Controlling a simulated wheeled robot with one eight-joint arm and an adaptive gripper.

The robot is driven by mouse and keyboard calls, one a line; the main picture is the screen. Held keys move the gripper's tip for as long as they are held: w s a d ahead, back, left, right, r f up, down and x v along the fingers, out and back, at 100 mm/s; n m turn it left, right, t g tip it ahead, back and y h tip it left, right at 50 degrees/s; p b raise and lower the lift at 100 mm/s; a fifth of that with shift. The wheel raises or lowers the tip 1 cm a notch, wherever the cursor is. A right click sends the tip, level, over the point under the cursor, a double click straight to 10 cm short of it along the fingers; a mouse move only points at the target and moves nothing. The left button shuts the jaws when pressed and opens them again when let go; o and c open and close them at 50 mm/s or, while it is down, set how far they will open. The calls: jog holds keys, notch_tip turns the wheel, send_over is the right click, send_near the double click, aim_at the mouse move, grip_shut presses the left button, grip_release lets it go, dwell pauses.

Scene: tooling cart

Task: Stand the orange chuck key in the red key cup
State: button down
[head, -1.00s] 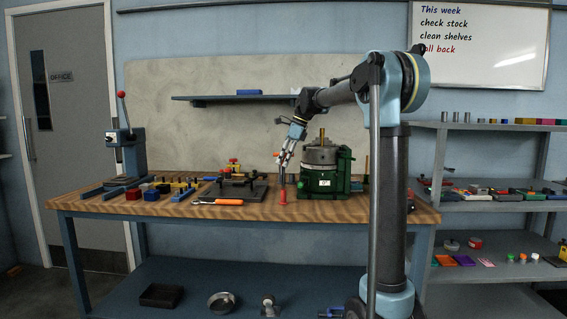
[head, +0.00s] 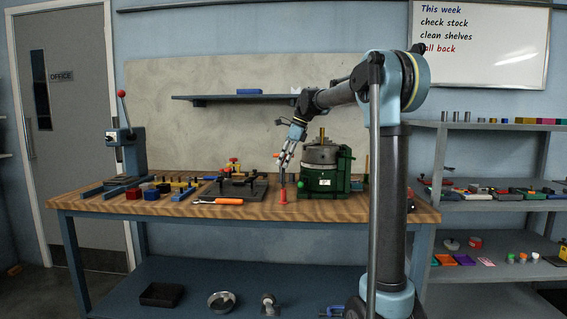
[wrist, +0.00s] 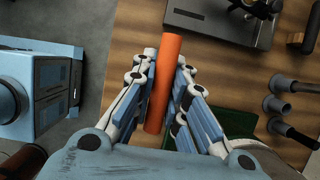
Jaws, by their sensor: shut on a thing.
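My gripper (head: 286,162) is over the front middle of the bench, pointing down and tilted. It is shut on the orange chuck key (wrist: 164,85), whose orange bar runs between the fingers in the wrist view. A small orange end of it shows beside the fingers in the head view. A grey shaft (head: 283,177) runs down below the fingers towards the red key cup (head: 283,197). The cup stands upright on the bench, directly under the gripper. Whether the shaft's lower end is inside the cup or just above it, I cannot tell. The cup is not clear in the wrist view.
The green-based chuck fixture (head: 322,170) stands close to the right of the cup. An orange-handled tool (head: 222,201) lies flat to the left, in front of a dark plate (head: 235,189). An arbor press (head: 128,150) and several small blocks are farther left.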

jog(key=shift+f, duration=3.1)
dwell(3.3)
jog(key=c, duration=1.1)
grip_release()
